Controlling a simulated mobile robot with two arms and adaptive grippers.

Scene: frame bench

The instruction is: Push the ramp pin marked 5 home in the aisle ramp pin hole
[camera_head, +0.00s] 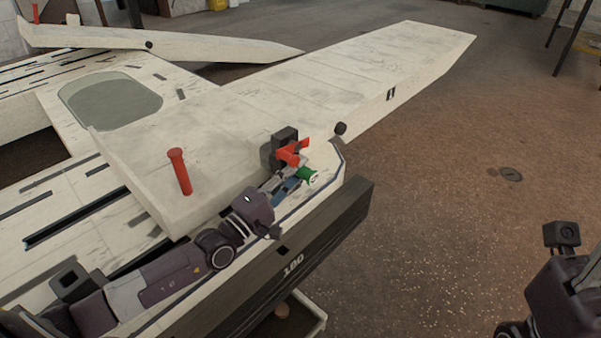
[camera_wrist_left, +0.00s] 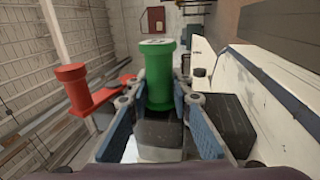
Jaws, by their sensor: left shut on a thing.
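My left gripper (camera_head: 292,186) is shut on a green pin (camera_head: 307,176), beside the white ramp's near edge. In the left wrist view the green pin (camera_wrist_left: 158,75) stands between the blue finger pads (camera_wrist_left: 163,125), with a pale mark on its head. I cannot read the mark as a 5. The white ramp (camera_head: 350,75) slopes away to the upper right. I cannot make out the pin hole, and the pin's lower end is hidden. My right gripper (camera_head: 565,290) is partly in view at the lower right; its fingers do not show clearly.
A red piece (camera_head: 293,152) is close behind my left gripper; a red pin with an arm (camera_wrist_left: 75,90) shows in the wrist view. Another red pin (camera_head: 180,172) stands on the white deck. A dark beam marked 100 (camera_head: 300,265) runs along the front.

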